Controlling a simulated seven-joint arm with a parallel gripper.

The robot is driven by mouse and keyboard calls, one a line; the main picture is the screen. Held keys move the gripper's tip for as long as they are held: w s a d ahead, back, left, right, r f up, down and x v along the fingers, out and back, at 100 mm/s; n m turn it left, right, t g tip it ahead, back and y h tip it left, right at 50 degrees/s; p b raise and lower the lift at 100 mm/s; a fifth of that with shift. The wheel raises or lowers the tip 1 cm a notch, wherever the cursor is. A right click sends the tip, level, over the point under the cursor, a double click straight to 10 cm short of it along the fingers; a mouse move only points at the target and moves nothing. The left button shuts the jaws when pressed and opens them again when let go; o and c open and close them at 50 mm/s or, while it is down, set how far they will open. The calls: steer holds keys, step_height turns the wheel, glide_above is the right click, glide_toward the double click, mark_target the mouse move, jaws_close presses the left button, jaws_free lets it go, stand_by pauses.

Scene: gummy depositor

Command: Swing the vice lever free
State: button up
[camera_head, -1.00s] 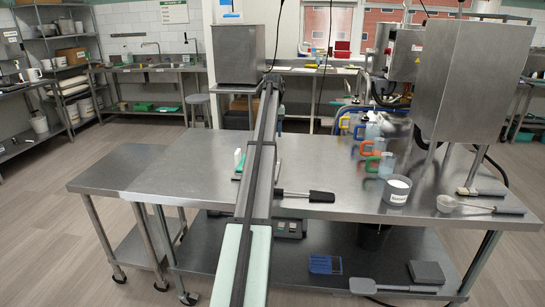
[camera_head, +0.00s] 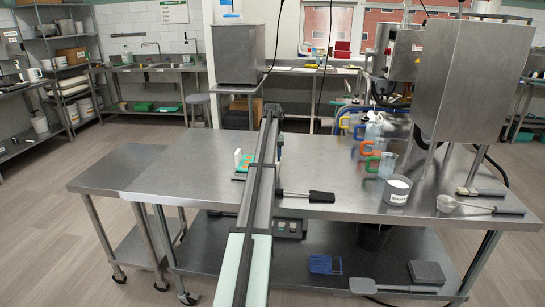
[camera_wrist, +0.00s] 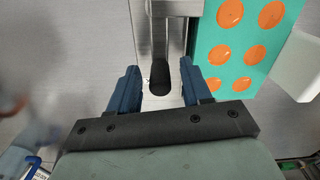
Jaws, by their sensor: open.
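In the wrist view, my gripper (camera_wrist: 160,70) is open, with a blue finger on each side. A dark rounded lever end (camera_wrist: 160,79) shows in the space between the fingers, over a pale plate. I see a gap on each side of it and no clear contact. It appears joined to a steel vertical part (camera_wrist: 151,28) above it in the picture, which looks like the vice.
A teal mould with orange rounds (camera_wrist: 246,45) lies close to the right finger; a white block (camera_wrist: 305,65) is beside it. In the head view, a black-handled tool (camera_head: 321,197) lies right of my arm. Coloured-handled jugs (camera_head: 385,166) and a white tub (camera_head: 396,190) stand further right.

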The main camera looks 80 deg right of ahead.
jaws_close()
stand_by(0.4)
